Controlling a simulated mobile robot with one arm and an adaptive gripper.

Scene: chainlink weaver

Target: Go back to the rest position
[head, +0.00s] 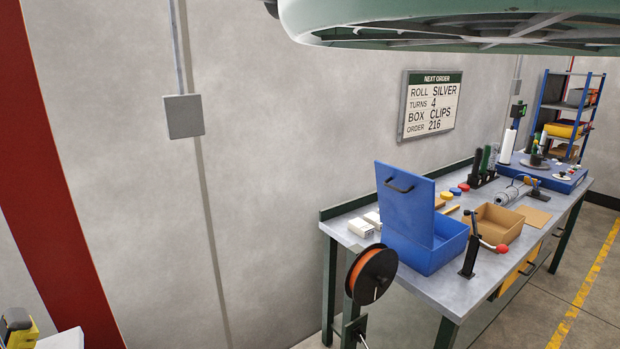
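My gripper and arm are not seen in the head view, so I cannot tell the arm's pose or whether the gripper holds anything. A long grey workbench (403,272) on dark green legs stands along the wall at the right. On it are an open blue box (424,258) with its lid raised, and an open cardboard box (494,226). A black lever with a red knob (502,249) stands at the front edge. A spool of orange material (372,277) hangs at the bench's near end. An order sign (430,104) on the wall reads silver, 4 turns, clips, 216.
A large green casing with a grille (440,18) fills the top of the view, close by. A blue shelf rack (567,112) stands at the far right. A yellow floor line (590,280) runs past the bench. A yellow and black object (20,328) shows at the lower left.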

